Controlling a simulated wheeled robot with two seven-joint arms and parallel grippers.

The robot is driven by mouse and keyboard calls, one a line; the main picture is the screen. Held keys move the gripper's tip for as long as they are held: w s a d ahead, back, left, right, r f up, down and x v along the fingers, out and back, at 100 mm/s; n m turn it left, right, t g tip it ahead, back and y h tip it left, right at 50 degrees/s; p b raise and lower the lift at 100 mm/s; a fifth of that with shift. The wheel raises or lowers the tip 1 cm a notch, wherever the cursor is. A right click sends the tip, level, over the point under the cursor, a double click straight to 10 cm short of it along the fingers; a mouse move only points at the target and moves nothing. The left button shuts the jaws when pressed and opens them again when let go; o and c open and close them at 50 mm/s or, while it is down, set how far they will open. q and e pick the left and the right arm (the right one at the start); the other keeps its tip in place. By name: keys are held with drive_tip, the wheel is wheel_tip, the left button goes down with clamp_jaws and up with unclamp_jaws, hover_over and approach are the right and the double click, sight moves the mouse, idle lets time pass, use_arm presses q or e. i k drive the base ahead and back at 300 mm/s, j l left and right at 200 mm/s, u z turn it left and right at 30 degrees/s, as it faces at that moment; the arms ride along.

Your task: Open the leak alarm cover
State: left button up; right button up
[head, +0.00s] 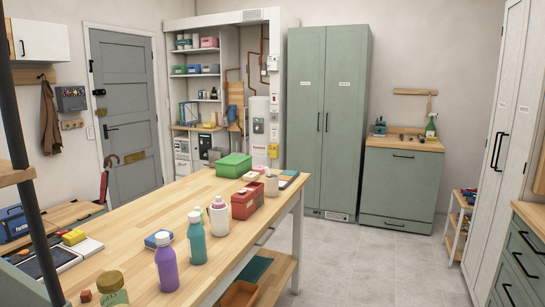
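I cannot tell for certain which thing is the leak alarm. A small white box (272,62) is mounted high on the side of the alcove, near copper pipes. A white water heater unit (258,122) with a small panel stands below it in the alcove. A dark grey wall box (71,98) hangs to the left of the grey door. All are far off, and no cover's state is clear at this size. Neither of my grippers is in view.
A long wooden table (180,205) with bottles, a green box (234,165) and a red box (247,202) fills the foreground. Tall green cabinets (327,115) stand right of the alcove. Grey tiled floor (360,265) is clear right of the table.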

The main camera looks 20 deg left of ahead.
sight(271, 153)
drive_tip(key=i+l, duration=0.1)
drive_tip(key=i, duration=0.8)
drive_tip(key=i+l+z, duration=0.1)
drive_tip(key=i, duration=3.65)
drive_tip(key=i+l+u, duration=0.1)
drive_tip(key=i+u, duration=0.15)
drive_tip(key=i, duration=1.15)
drive_tip(key=i+j+u, duration=0.1)
drive_tip(key=i+u, duration=0.35)
drive_tip(key=i+l+u, duration=0.15)
drive_tip(key=i+u, duration=0.35)
drive_tip(key=i, duration=0.15)
drive_tip(key=i+j, duration=0.2)
drive_tip(key=i, duration=0.2)
drive_tip(key=i+j, duration=0.25)
drive_tip(key=i, duration=0.15)
drive_tip(key=i+j+z, duration=0.25)
drive_tip(key=i+j, duration=0.2)
drive_tip(key=j, duration=0.3)
drive_tip(key=i+j+z, duration=0.15)
drive_tip(key=j, duration=0.3)
drive_tip(key=i, duration=0.05)
